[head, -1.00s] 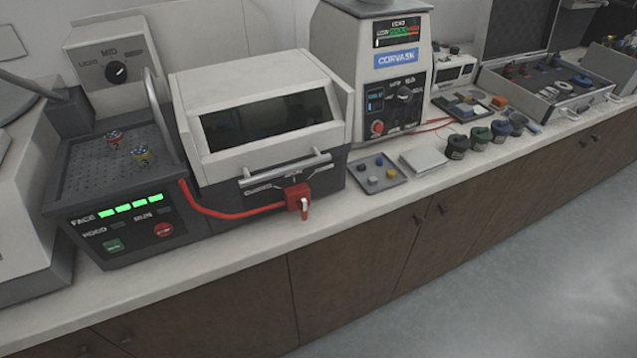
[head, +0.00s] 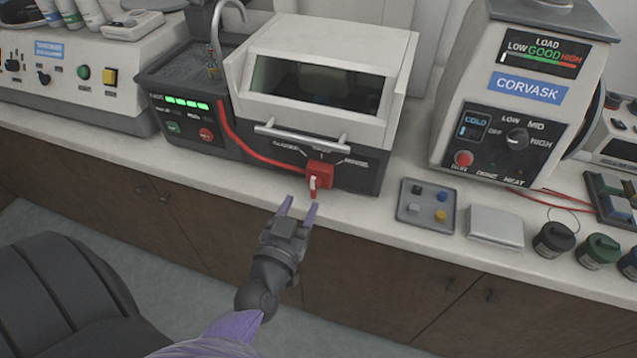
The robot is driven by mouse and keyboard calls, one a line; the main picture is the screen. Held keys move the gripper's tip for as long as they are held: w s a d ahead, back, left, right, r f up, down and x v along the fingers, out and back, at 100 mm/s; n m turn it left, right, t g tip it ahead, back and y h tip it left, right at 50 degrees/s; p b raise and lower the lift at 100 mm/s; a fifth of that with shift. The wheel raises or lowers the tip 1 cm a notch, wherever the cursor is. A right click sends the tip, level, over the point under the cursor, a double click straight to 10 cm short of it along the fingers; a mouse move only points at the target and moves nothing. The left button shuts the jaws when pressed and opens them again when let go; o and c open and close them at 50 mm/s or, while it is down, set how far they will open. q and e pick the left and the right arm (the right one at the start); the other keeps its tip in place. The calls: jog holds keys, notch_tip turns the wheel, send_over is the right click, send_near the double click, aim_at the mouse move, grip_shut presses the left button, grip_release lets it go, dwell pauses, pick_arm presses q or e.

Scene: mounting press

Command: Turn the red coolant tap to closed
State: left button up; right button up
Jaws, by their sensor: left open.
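The red coolant tap (head: 319,175) is on the lower front of the white-and-grey machine (head: 318,100). Its pale lever (head: 313,186) hangs at the front of the red block. Marked lines fan out above the tap to small labels at the left, top and right; the left one seems to read closed. I cannot tell which mark the tap is set to. My left gripper (head: 299,205) has purple fingers, open and empty, just in front of and below the tap, pointing towards it. The fingers appear apart from the lever. My right gripper is not in view.
A red hose (head: 245,146) runs left from the tap. A horizontal bar handle (head: 301,138) is above it. A small tray of coloured pieces (head: 426,206) and a pale flat block (head: 495,227) lie right. The press (head: 515,95) stands behind them. The counter's front edge is below the tap.

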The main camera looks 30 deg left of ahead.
aim_at(312, 182)
pick_arm(q)
jog(key=x, duration=0.6)
jog(key=shift+w+b, duration=0.3)
jog(key=shift+w, duration=0.05)
jog(key=shift+c, duration=0.3)
grip_shut()
